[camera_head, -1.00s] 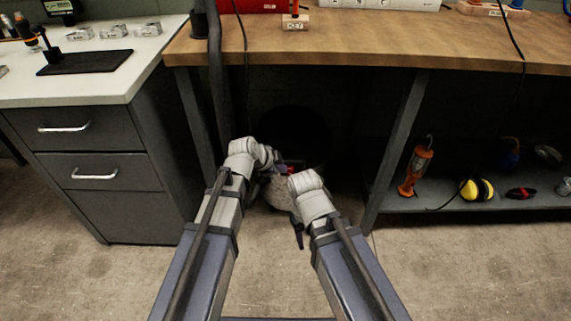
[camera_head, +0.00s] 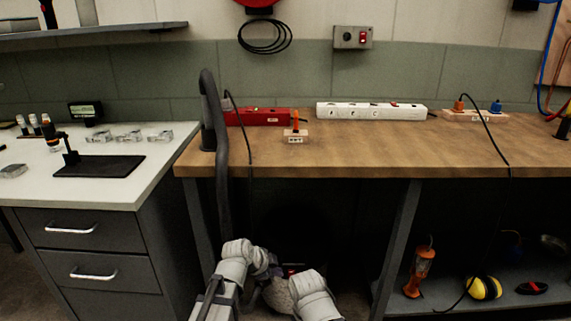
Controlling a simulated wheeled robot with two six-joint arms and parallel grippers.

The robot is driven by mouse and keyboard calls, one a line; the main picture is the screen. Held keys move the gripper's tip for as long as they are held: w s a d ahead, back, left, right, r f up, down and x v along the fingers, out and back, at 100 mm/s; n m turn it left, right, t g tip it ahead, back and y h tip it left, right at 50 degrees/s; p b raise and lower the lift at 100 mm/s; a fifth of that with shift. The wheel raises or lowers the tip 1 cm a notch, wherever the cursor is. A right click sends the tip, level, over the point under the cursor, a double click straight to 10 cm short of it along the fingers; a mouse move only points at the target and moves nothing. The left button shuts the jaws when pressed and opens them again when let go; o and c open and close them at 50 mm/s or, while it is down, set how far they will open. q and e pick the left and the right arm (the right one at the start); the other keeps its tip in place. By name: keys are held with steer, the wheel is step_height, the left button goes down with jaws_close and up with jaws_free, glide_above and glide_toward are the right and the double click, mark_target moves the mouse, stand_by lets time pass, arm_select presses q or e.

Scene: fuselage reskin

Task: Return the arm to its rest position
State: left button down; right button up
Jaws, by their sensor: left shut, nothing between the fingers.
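My left arm (camera_head: 235,263) comes up from the bottom edge in the head view, left of centre, bent at its grey-white joint. Its gripper (camera_head: 276,271) is small and dark, just right of that joint, in the shadow under the wooden bench (camera_head: 330,150). It is shut, and nothing shows held in it. My right arm (camera_head: 312,296) shows only its pale upper joint at the bottom edge. My right gripper is outside the picture.
The bench carries a red power strip (camera_head: 262,117), a white power strip (camera_head: 370,112) and a small block with an orange plug (camera_head: 295,135). A white-topped drawer cabinet (camera_head: 90,195) stands left. The lower shelf holds an orange lamp (camera_head: 419,272) and yellow earmuffs (camera_head: 484,288).

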arm_select(q)
steer(key=s+a+f+n+g+y+p, duration=0.1)
steer(key=s+n+g+y, duration=0.2)
steer(key=s+n, duration=0.5)
steer(key=s+a+f+n+g+y, duration=0.2)
steer(key=s+n+g+y, duration=0.15)
steer(key=s, duration=0.85)
step_height(320, 180, up, 38)
steer(key=p, duration=3.8)
steer(key=shift+d+r+n+t, duration=0.15)
steer(key=shift+d+n+t, duration=0.1)
steer(key=shift+n+t, duration=0.1)
steer(key=shift+h, duration=0.25)
